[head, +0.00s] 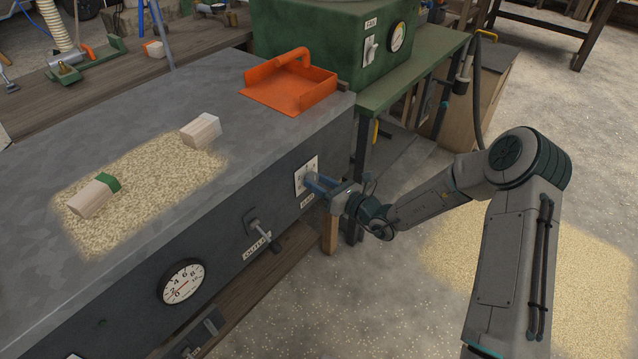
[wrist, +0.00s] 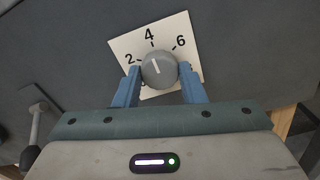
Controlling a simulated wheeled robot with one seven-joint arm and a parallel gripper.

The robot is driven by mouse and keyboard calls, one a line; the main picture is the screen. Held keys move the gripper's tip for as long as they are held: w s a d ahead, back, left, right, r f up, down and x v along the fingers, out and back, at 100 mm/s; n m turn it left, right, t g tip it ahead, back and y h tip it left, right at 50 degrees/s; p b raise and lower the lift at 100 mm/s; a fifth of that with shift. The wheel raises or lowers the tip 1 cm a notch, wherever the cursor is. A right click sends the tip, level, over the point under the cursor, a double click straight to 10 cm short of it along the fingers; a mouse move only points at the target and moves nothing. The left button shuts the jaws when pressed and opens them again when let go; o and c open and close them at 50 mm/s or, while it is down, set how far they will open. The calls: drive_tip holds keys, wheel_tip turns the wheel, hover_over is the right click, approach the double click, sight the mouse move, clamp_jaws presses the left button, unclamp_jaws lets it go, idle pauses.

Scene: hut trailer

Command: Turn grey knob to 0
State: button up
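The grey knob (wrist: 159,69) sits on a white dial plate (wrist: 124,44) marked 2, 4 and 6 in the wrist view. Its pale pointer line points up, close to the 4. In the head view my gripper (head: 318,184) is at the dial plate (head: 306,174) on the front of the dark grey cabinet (head: 225,240), and hides most of the knob.
A lever handle (head: 262,230) sticks out left of the dial, above an outlet label. A round gauge (head: 182,282) is further left. On the cabinet top are an orange tray (head: 300,92), sawdust and two wood blocks. A green machine (head: 325,40) stands behind.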

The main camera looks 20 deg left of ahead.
drive_tip(key=shift+n, duration=0.4)
drive_tip(key=n+b, duration=0.1)
drive_tip(key=n, duration=0.2)
drive_tip(key=n+b, duration=0.1)
drive_tip(key=n, duration=0.1)
drive_tip(key=shift+f+n+b, duration=0.2)
drive_tip(key=shift+n+b, duration=0.1)
drive_tip(key=shift+n, duration=0.1)
drive_tip(key=n+b, duration=0.5)
drive_tip(key=shift+f, duration=0.1)
drive_tip(key=n+b, duration=1)
drive_tip(key=b, duration=0.3)
drive_tip(key=shift+b, duration=0.3)
drive_tip(key=shift+d+r+n+b, duration=0.1)
drive_tip(key=shift+r+n+b, duration=0.05)
drive_tip(key=shift+n, duration=0.45)
drive_tip(key=shift+r+n+b, duration=0.1)
drive_tip(key=shift+n+b, duration=0.05)
drive_tip(key=shift+n, duration=0.45)
